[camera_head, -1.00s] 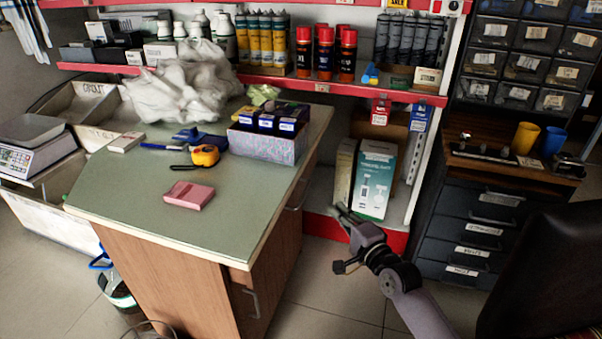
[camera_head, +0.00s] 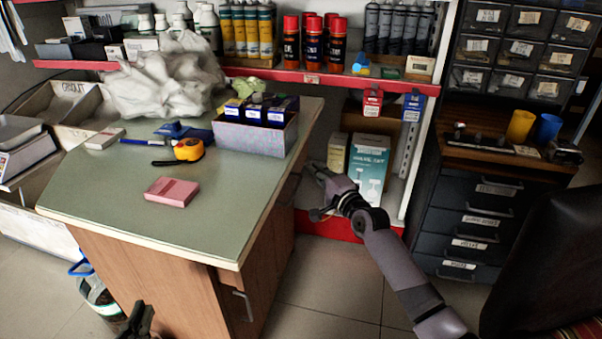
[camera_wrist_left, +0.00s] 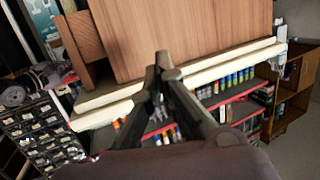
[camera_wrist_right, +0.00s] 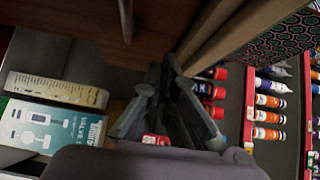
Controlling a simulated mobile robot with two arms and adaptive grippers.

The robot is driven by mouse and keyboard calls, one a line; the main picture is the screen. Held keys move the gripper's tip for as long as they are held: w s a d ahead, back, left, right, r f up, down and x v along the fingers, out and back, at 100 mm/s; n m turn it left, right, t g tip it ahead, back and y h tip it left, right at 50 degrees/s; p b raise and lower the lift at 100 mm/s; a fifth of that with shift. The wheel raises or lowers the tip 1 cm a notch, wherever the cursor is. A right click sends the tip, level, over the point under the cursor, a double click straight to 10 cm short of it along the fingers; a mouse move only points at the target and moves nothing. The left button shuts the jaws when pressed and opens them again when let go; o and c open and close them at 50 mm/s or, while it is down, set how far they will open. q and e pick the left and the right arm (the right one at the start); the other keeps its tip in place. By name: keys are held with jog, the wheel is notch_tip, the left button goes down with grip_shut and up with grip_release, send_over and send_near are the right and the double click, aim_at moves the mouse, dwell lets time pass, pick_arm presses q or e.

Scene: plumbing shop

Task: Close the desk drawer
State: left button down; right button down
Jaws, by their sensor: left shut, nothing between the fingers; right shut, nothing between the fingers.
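The desk (camera_head: 150,270) has a green top and brown wooden sides. One metal handle (camera_head: 243,305) shows low on its right side; a farther handle (camera_head: 291,188) is partly seen beneath the top's edge. In the left wrist view, which is upside down, a wooden piece (camera_wrist_left: 86,35) that looks like the drawer stands out from the desk. My right gripper (camera_head: 313,168) is shut and empty beside the desk's far right side. In the right wrist view it is near a brown panel with a handle (camera_wrist_right: 126,20); contact cannot be told. My left gripper (camera_head: 140,312) is shut and empty in front of the desk.
A red-edged shelf (camera_head: 330,82) with bottles and cans stands behind the desk. A light blue box (camera_head: 368,168) is just beyond my right gripper. A dark drawer cabinet (camera_head: 465,215) is at the right. A bin (camera_head: 100,296) stands at the desk's front left. Floor between desk and cabinet is clear.

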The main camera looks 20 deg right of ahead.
aim_at(299, 179)
pick_arm(q)
jog(key=shift+w+d+r+t, duration=0.15)
jog(key=shift+r+t, duration=0.25)
jog(key=shift+r, duration=0.25)
jog(key=shift+w+d+r+t, duration=0.1)
jog(key=shift+r+t, duration=0.3)
jog(key=shift+r, duration=0.2)
pick_arm(e)
jog(key=shift+w+a, duration=0.55)
jog(key=shift+a, duration=0.3)
jog(key=shift+w+a, duration=0.55)
jog(key=shift+a, duration=0.25)
